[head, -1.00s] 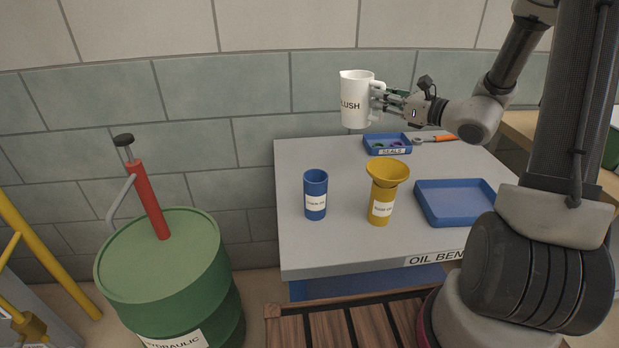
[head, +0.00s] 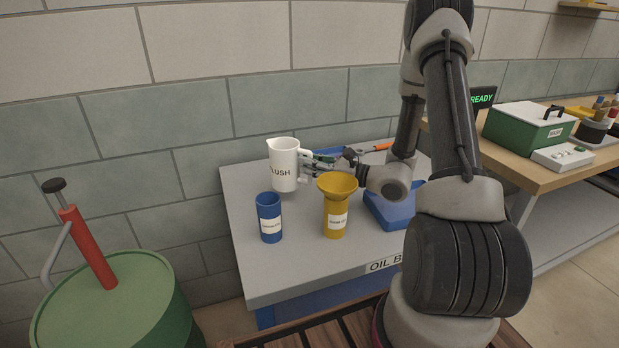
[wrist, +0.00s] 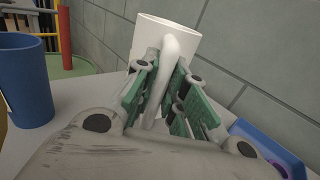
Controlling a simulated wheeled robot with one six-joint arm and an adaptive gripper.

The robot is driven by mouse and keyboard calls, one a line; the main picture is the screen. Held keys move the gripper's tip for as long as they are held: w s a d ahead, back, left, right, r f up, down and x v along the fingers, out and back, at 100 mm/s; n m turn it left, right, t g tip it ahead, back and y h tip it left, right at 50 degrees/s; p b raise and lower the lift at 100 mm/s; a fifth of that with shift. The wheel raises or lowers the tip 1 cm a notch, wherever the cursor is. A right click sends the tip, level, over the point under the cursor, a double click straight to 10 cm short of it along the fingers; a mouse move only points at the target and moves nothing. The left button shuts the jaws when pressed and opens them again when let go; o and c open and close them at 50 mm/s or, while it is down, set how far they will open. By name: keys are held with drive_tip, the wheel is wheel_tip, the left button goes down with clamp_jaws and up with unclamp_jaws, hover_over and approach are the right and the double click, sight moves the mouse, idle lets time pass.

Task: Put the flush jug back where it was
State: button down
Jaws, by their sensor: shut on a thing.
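A blue cylinder (head: 269,220) and a yellow can with a funnel (head: 336,205) stand in front of the jug. A blue tray (head: 385,212) is partly hidden behind my arm. An orange-handled tool (head: 378,147) lies at the back. A green drum (head: 110,310) stands left.

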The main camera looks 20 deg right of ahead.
sight(311, 181)
drive_tip(key=shift+f, duration=2.05)
drive_tip(key=c, duration=1.5)
unclamp_jaws()
drive_tip(key=shift+f, duration=0.15)
drive_tip(key=shift+s+d, duration=0.15)
drive_tip(key=v, duration=1.1)
drive_tip(key=shift+s+d, duration=0.2)
drive_tip(key=shift+s, duration=0.05)
drive_tip(key=shift+d, duration=0.1)
